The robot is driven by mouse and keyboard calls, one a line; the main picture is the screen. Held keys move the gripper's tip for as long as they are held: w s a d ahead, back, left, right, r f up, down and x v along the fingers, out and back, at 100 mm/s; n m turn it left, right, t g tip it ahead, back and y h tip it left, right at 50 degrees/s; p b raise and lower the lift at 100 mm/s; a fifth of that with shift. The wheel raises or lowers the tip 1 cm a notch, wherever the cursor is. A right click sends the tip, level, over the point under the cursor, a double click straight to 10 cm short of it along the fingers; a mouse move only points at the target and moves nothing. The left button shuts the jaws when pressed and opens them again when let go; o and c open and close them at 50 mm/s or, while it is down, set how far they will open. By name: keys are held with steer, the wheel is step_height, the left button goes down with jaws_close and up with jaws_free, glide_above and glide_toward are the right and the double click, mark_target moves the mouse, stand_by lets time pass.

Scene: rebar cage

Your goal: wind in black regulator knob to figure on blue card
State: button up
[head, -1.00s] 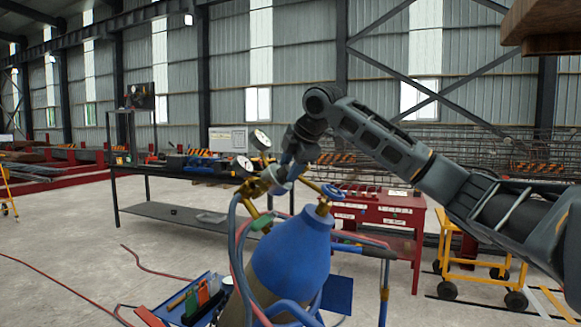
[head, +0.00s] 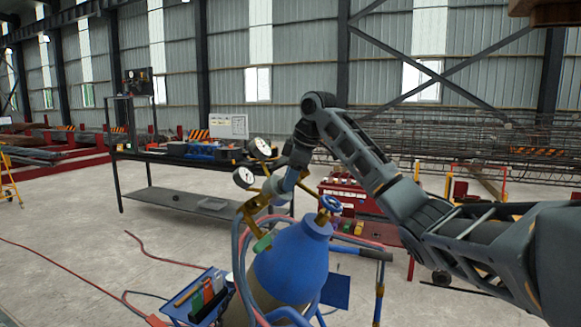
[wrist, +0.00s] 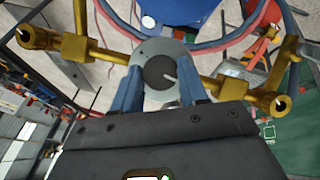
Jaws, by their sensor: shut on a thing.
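The regulator knob (wrist: 160,72) shows in the wrist view as a dark round face with a pale mark, in a grey round body. My gripper (wrist: 160,90) is shut on it, with one blue finger on each side. In the head view my gripper (head: 284,187) is at the brass regulator (head: 258,204), above and left of the blue cylinder (head: 292,262). Two white dial gauges (head: 244,177) stand on the regulator; their readings are too small to tell. A plain blue panel (head: 335,291) hangs beside the cylinder; I cannot tell any figure on it.
A blue tray (head: 190,302) with tools sits left of the cylinder. Red and grey-blue hoses (head: 240,245) loop close around the regulator. A black workbench (head: 150,157) and a red tool cabinet (head: 350,190) stand behind.

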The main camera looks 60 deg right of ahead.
steer(key=shift+f+m+y+p, duration=0.15)
steer(key=shift+m+y+p, duration=0.25)
steer(key=shift+m+p, duration=0.25)
steer(key=o, duration=1)
steer(key=shift+o, duration=0.2)
steer(key=b+v, duration=0.1)
steer(key=v, duration=0.7)
steer(key=shift+o, duration=0.2)
steer(key=shift+w, duration=0.1)
